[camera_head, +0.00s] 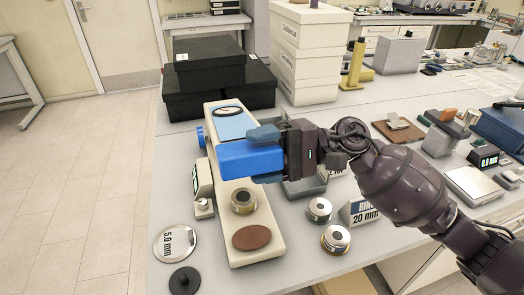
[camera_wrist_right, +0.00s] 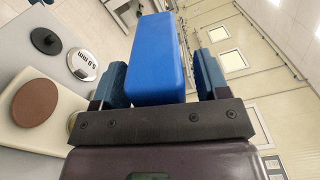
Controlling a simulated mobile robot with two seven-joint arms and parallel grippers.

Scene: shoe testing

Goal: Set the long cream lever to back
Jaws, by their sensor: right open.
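A long cream piece (camera_head: 262,222) runs from back to front on the table, with a light blue panel at its far end and a brown disc at its near end; it also shows in the wrist view (camera_wrist_right: 62,128). I cannot tell whether this is the lever or the body of a device. My right gripper (camera_head: 262,158) is over its middle, pointing left, and hides part of it. A bright blue block (camera_head: 238,160) lies between the open fingers and shows between them in the wrist view (camera_wrist_right: 153,60). My left gripper is not in view.
A metal disc marked 5.0 mm (camera_head: 175,243) and a black disc (camera_head: 184,281) lie to the left. Two small round pieces (camera_head: 335,238) and (camera_head: 319,209) stand to the right, near a 20 mm sign (camera_head: 360,212). Black boxes (camera_head: 215,92) stand behind.

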